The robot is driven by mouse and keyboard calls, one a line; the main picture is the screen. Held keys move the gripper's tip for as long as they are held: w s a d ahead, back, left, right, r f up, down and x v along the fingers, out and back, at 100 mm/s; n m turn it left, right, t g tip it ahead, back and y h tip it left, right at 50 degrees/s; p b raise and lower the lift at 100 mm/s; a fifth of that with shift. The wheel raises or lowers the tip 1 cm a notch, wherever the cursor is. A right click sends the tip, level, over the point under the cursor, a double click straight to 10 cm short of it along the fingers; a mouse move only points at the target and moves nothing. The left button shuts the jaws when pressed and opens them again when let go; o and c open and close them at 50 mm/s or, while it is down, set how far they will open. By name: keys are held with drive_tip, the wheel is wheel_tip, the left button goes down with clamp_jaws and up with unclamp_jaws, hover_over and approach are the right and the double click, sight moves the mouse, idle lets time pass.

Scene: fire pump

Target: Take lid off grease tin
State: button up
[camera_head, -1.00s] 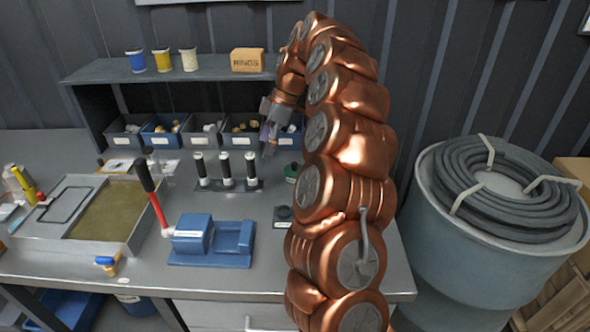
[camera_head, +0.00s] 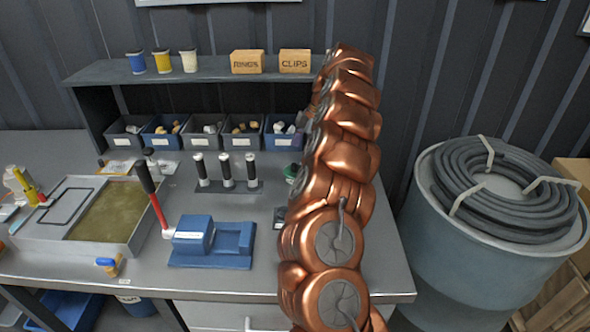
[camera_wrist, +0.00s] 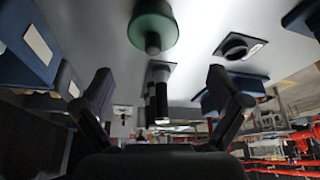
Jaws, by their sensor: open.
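The grease tin appears to be the small round green thing (camera_head: 290,171) on the bench, partly hidden behind my arm in the head view. In the wrist view its round green lid (camera_wrist: 151,25) with a dark knob (camera_wrist: 153,43) shows near the top, beyond my fingertips and a little left of the middle. My gripper (camera_wrist: 160,82) is open, its two dark fingers spread apart with nothing held between them. The gripper is apart from the lid. In the head view the gripper is hidden behind my arm.
A rack of black-handled tools (camera_head: 227,175) stands left of the tin. A blue fixture (camera_head: 212,242) and a tray (camera_head: 140,238) with a red lever are further left. Bins (camera_head: 205,141) line the back under a shelf (camera_head: 215,68). A hose-topped drum (camera_head: 460,235) stands right.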

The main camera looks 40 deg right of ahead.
sight(294, 164)
drive_tip(key=shift+w+d+p+x, duration=0.15)
drive_tip(key=shift+p+x, duration=0.45)
drive_tip(key=shift+x, duration=0.5)
drive_tip(key=shift+w+d+p+x, duration=0.15)
drive_tip(key=shift+p+x, duration=0.4)
drive_tip(key=shift+x, duration=0.55)
drive_tip(key=shift+a+f, duration=0.25)
drive_tip(key=shift+f, duration=0.35)
drive_tip(key=c, duration=1)
drive_tip(key=shift+c, duration=0.2)
